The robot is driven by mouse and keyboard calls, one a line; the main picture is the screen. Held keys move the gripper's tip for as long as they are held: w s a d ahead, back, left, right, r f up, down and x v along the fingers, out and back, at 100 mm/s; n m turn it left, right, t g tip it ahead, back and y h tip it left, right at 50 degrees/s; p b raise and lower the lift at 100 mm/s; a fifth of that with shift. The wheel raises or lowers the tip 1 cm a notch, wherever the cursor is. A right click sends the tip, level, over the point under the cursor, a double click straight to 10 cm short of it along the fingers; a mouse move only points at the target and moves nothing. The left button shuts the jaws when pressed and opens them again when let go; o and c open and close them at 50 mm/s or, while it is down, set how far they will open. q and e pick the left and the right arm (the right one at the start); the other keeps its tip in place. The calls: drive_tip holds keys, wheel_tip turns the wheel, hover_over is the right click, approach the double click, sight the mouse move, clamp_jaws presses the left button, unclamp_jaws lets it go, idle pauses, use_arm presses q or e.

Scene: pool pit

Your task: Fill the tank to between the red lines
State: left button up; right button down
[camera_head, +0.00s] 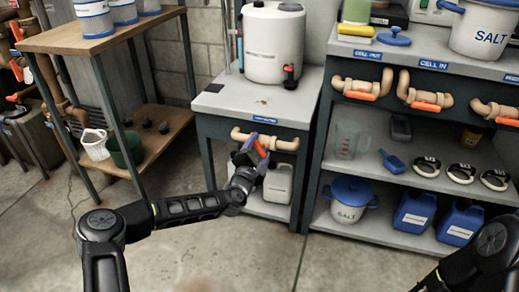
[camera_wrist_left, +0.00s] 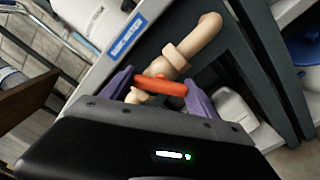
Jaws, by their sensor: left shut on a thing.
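The white tank (camera_head: 274,45) stands on a grey stand (camera_head: 262,102); I cannot make out red lines or a liquid level on it. A tan pipe (camera_head: 285,143) with an orange valve handle (camera_head: 261,149) runs under the stand's top, below a blue label (camera_head: 265,120). The handle sits tilted across the pipe. My left gripper (camera_head: 253,152) is at this valve. In the left wrist view its purple fingers are shut on the orange handle (camera_wrist_left: 160,87), one at each end. My right gripper is out of view.
A shelf unit (camera_head: 333,92) to the right carries more pipes with orange handles, a salt pot (camera_head: 349,200) and blue jugs. White canisters (camera_head: 279,183) stand under the tank. A wooden rack (camera_head: 70,38) is at the left. The floor in front is clear.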

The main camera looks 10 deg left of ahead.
use_arm(q)
drive_tip(key=c, duration=0.4)
drive_tip(key=shift+m, duration=0.4)
drive_tip(key=m+b, duration=0.1)
drive_tip(key=m, duration=0.1)
drive_tip(key=shift+m, duration=0.3)
drive_tip(key=shift+m+b, duration=0.45)
drive_tip(key=shift+m, duration=1.05)
drive_tip(key=o, duration=1.3)
drive_tip(key=shift+o, duration=0.2)
